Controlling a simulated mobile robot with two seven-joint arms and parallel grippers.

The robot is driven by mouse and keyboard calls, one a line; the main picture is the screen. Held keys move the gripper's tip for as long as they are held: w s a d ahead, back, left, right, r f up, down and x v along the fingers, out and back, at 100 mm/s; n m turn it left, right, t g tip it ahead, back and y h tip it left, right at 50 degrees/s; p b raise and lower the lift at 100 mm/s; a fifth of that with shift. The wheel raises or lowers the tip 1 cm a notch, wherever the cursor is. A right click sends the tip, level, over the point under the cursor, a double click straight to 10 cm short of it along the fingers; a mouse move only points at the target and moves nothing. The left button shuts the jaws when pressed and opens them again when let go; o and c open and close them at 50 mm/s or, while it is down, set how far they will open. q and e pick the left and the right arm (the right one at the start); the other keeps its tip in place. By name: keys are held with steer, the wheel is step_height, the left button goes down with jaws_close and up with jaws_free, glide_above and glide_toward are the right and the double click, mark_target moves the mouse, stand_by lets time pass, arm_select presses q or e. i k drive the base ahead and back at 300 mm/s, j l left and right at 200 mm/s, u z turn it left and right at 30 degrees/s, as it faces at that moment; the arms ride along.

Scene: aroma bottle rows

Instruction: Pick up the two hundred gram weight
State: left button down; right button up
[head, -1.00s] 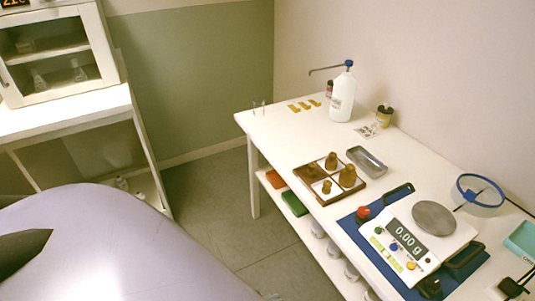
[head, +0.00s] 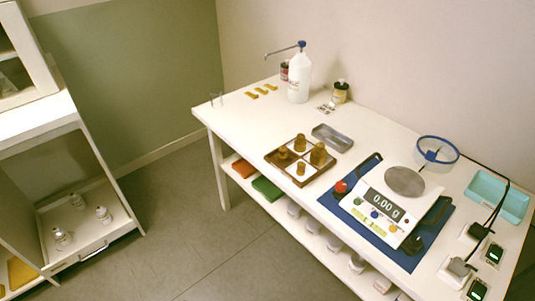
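Several brass weights of different sizes stand upright in a brown wooden tray (head: 271,155) with white compartments, on the white table. The largest-looking brass weight (head: 318,154) is in the right compartment. Another brass weight (head: 300,142) stands at the back, a smaller one (head: 301,169) at the front, and a low one (head: 283,153) at the left. No marking is readable, so I cannot tell which is the two hundred gram one. Neither of my grippers is in view.
A scale (head: 373,208) reading 0.00 g stands on a blue mat (head: 340,215) right of the weights. A metal tray (head: 332,138) lies behind them. A white bottle (head: 299,80) stands farther back. The floor (head: 215,255) before the table is clear.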

mark_target(282, 156)
steer(key=i+j+z, duration=0.65)
steer(key=z, duration=0.2)
steer(key=i, duration=0.05)
